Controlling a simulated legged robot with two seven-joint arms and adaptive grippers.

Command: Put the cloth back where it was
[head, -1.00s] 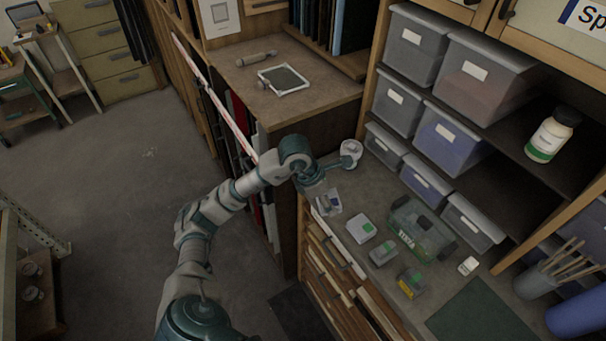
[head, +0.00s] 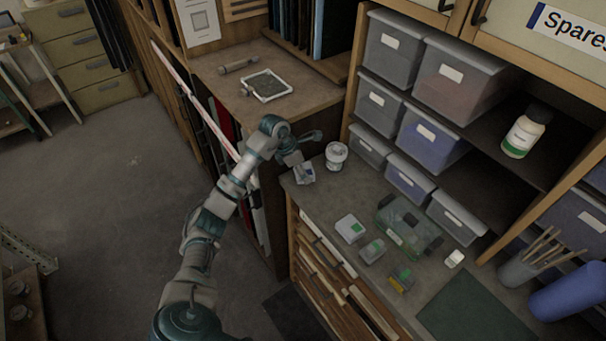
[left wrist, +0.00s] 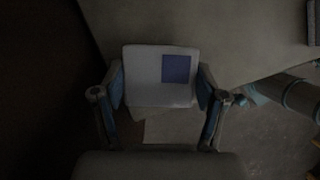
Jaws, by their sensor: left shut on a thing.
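My left gripper (head: 300,164) is shut on a white piece with a blue square patch, which I take to be the folded cloth (head: 304,173). In the head view it hangs over the near-left corner of the grey worktop, left of a white tub. In the left wrist view the cloth (left wrist: 143,72) sits between the two fingers of the left gripper (left wrist: 161,95), its blue patch facing the camera. Whether it touches the worktop cannot be told. My right gripper is in neither view.
The white tub (head: 336,156) stands close beside the gripper. Bins (head: 433,136) fill the shelves behind. A wooden counter (head: 218,75) with a framed panel (head: 267,86) lies farther back.

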